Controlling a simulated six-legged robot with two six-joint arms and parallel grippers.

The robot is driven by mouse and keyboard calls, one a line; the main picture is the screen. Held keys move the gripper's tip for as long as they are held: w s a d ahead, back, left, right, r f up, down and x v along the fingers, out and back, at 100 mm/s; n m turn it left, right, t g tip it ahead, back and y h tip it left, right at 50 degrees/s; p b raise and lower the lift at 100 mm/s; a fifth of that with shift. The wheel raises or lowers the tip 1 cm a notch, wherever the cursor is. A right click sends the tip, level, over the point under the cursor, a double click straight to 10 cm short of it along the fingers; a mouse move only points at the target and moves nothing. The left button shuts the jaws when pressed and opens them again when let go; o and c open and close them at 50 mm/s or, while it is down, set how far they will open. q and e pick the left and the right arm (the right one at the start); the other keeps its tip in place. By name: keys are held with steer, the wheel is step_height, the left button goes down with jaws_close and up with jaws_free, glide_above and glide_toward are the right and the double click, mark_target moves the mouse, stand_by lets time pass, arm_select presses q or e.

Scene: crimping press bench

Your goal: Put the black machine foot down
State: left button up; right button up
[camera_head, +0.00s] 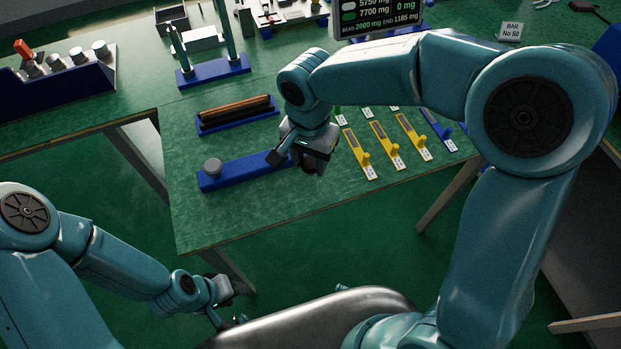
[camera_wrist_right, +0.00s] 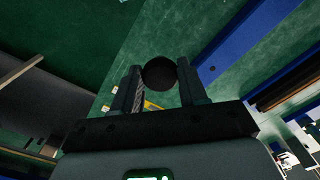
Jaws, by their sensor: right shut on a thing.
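The black machine foot (camera_wrist_right: 160,72) shows in the right wrist view as a dark round disc between the two fingers of my right gripper (camera_wrist_right: 158,88). The gripper is shut on it. In the head view my right gripper (camera_head: 300,162) hangs over the green bench at the right end of a long blue base (camera_head: 240,173). I cannot make out the foot clearly there, against the dark fingers. My left gripper (camera_head: 222,292) is low, off the bench's front edge; its fingers are too small and dark to read.
A grey round knob (camera_head: 212,166) stands at the blue base's left end. Behind it a blue tray (camera_head: 205,129) holds brown rods. Several yellow tools (camera_head: 385,147) lie to the right of the gripper. A blue stand with green posts (camera_head: 213,72) is farther back. The bench's front left is clear.

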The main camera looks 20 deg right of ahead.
step_height(320, 180, down, 7)
steer(key=shift+f, duration=0.15)
steer(key=shift+s+b, duration=0.1)
steer(key=shift+b, duration=0.25)
steer(key=shift+f, duration=0.2)
steer(key=o, duration=1.1)
steer(key=shift+r, duration=0.1)
